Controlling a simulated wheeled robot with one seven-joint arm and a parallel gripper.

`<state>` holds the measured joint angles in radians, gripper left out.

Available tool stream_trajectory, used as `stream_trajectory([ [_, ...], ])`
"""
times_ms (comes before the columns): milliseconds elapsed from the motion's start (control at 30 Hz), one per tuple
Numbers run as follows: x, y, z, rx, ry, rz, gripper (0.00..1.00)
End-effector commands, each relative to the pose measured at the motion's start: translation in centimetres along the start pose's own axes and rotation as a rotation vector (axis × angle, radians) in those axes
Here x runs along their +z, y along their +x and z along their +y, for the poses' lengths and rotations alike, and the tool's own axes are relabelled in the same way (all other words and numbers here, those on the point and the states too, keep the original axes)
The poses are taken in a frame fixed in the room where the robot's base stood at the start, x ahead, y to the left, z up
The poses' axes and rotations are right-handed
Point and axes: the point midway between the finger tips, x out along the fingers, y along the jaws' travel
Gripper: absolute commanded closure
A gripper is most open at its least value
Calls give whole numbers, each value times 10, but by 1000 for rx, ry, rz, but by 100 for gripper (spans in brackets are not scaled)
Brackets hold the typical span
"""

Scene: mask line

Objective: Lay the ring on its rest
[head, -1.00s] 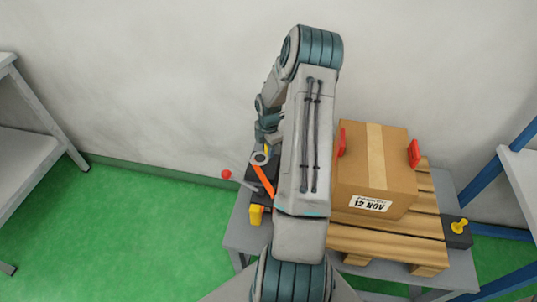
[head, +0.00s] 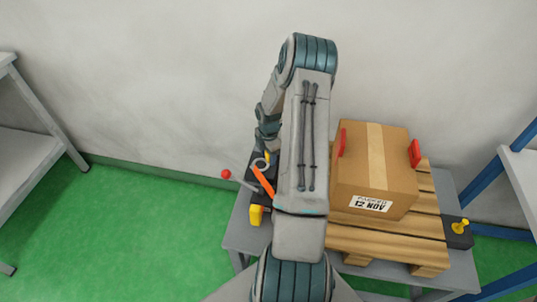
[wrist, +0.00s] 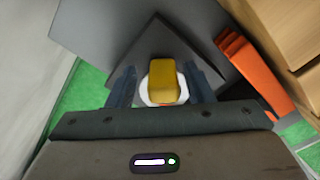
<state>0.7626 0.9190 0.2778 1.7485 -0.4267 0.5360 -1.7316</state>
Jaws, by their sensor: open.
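In the wrist view a pale ring (wrist: 147,95) shows around or behind a yellow block-like piece (wrist: 164,78). I cannot tell whether the two touch. My gripper (wrist: 160,68) is open, with one dark finger on each side of the yellow piece and the ring. In the head view a small grey ring shape (head: 260,163) shows at the left of the table, by the upper end of an orange bar (head: 264,182). My arm hides most of my gripper there. I cannot clearly make out the ring's rest.
A cardboard box (head: 392,165) stands on a wooden pallet (head: 390,242) on a grey table, between red clamps. A red-knobbed lever (head: 226,174) sticks out left. A yellow block (head: 257,215) sits at the table's left edge, a yellow knob (head: 460,227) at its right.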

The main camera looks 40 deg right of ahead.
Motion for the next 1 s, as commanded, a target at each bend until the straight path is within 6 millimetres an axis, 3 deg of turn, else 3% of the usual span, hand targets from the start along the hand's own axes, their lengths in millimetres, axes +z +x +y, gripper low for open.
stream_trajectory([
  [167, 1, -25, 1, 4, 1, -3, 53],
  [500, 1, -96, 0, 2, 1, -2, 53],
  [767, -2, -123, 0, 1, 6, -3, 53],
  [867, -14, -138, -1, -1, 44, -18, 53],
  [1000, -51, -177, -8, 5, 182, -58, 53],
])
